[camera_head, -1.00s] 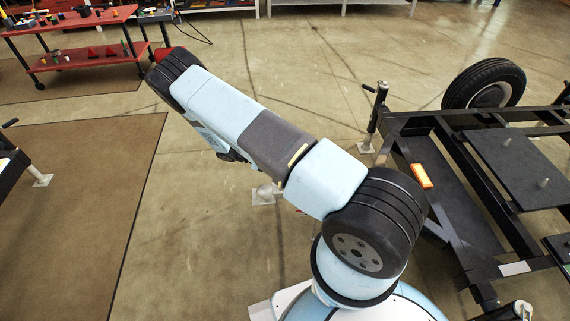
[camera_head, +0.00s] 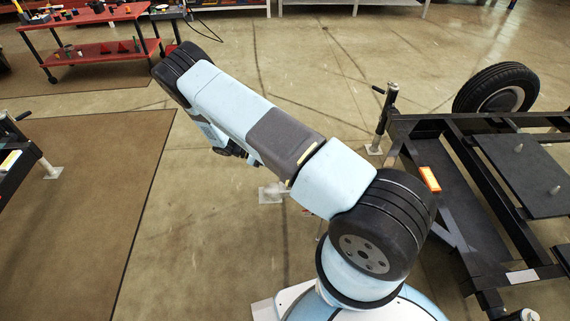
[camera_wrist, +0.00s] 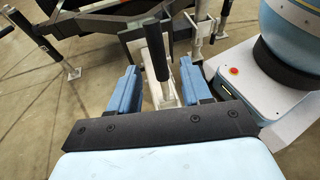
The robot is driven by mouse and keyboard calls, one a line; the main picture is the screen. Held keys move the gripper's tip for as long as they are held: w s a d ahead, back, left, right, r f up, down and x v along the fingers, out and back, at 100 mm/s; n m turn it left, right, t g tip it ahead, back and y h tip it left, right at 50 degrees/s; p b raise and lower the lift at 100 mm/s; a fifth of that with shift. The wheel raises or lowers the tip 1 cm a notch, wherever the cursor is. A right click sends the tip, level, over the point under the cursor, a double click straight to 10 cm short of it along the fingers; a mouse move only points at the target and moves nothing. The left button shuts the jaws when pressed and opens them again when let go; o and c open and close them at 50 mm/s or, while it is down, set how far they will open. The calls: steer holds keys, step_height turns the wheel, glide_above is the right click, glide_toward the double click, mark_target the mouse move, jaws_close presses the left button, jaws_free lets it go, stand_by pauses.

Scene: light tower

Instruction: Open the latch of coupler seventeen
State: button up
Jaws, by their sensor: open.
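In the wrist view my gripper (camera_wrist: 158,88) points at a trailer's front end, its two blue fingers apart. Between and beyond the fingers is a pale metal bar (camera_wrist: 165,88) with a black upright grip (camera_wrist: 156,50) in front of it. I cannot tell for sure whether these belong to coupler seventeen or its latch, as no number is readable. Nothing is visibly clamped. In the head view my arm crosses the middle and hides my gripper and what lies below it.
A black trailer frame (camera_head: 438,205) with an orange reflector (camera_head: 429,180), a wheel (camera_head: 497,92) and a jack stand (camera_head: 382,120) is at right. A red workbench (camera_head: 100,48) stands at back left. A brown mat (camera_head: 90,215) lies left. Bare floor is between.

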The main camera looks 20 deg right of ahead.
steer(key=v, duration=0.9)
steer(key=shift+a, duration=0.15)
steer(key=shift+s, duration=0.1)
